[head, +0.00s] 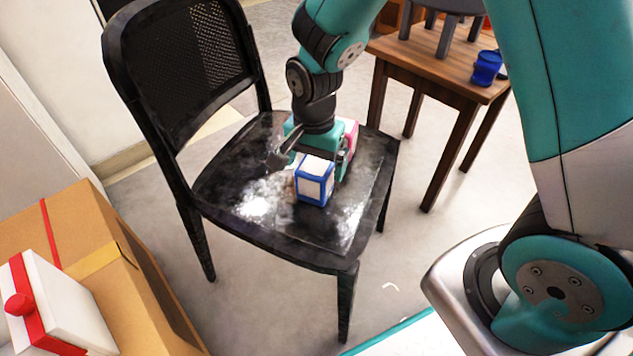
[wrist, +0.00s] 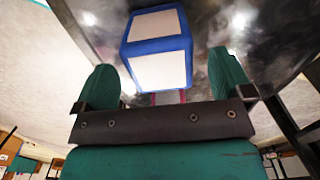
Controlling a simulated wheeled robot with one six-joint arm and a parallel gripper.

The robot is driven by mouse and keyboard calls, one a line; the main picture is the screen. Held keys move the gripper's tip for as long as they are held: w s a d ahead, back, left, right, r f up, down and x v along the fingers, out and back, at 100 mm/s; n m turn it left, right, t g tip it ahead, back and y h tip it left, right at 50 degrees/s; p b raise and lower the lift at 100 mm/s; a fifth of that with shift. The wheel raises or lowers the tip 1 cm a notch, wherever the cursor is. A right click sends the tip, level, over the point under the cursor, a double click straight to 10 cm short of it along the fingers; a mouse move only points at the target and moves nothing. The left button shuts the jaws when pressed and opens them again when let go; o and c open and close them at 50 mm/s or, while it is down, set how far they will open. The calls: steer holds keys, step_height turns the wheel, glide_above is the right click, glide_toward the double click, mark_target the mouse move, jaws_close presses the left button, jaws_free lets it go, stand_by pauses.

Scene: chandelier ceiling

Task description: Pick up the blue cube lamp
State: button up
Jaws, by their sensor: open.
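The blue cube lamp (head: 314,180), a cube with blue edges and white panels, sits on the seat of the black chair (head: 222,180). My gripper (head: 308,163) is low over the seat, right at the lamp, with its fingers spread. In the wrist view the lamp (wrist: 157,50) lies ahead of the gripper's middle, in line with the gap between the two green fingers (wrist: 163,62). Space shows on both sides of it. I cannot tell how far the lamp reaches between the fingers.
A pink and white object (head: 351,136) is on the seat behind my gripper, partly hidden. The chair's backrest (head: 180,70) rises at left. A wooden table (head: 440,75) with a blue cup (head: 487,68) stands at right. A cardboard box (head: 95,255) with a white gift (head: 58,305) is at lower left.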

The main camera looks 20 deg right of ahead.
step_height(320, 180, down, 4)
steer(key=shift+w+d+f+b, duration=0.1)
steer(key=shift+b, duration=0.85)
steer(key=c, duration=1.1)
steer(key=shift+r, duration=0.2)
